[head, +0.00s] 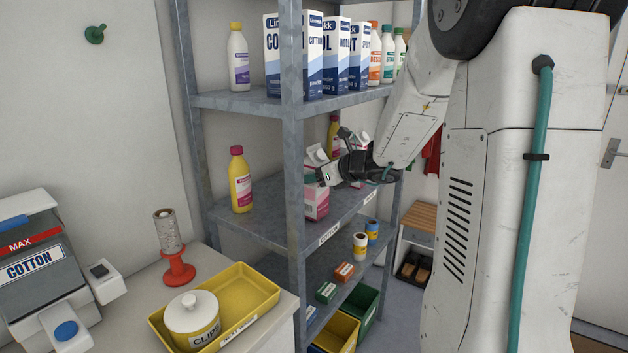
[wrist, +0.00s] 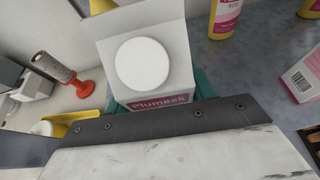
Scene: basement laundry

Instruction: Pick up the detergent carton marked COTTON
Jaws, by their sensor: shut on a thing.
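My gripper (head: 326,177) is at the middle shelf and is shut on a pink-and-white carton (head: 317,204). In the wrist view this carton (wrist: 185,52) has a round white cap and a label reading "Plumesk"; teal finger parts show on both sides of it. No variety word on it is readable. I cannot tell whether its base touches the shelf. A blue-and-white carton marked COTTON (head: 314,50) stands on the top shelf, partly behind the front post. A shelf-edge label (head: 329,234) below the held carton appears to read COTTON.
WOOL (head: 343,55) and SPORT (head: 361,58) cartons and several bottles share the top shelf. A yellow bottle (head: 240,182) stands left on the middle shelf. Another pink-and-white carton (wrist: 303,76) is close by. The grey post (head: 293,150) stands close to my gripper.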

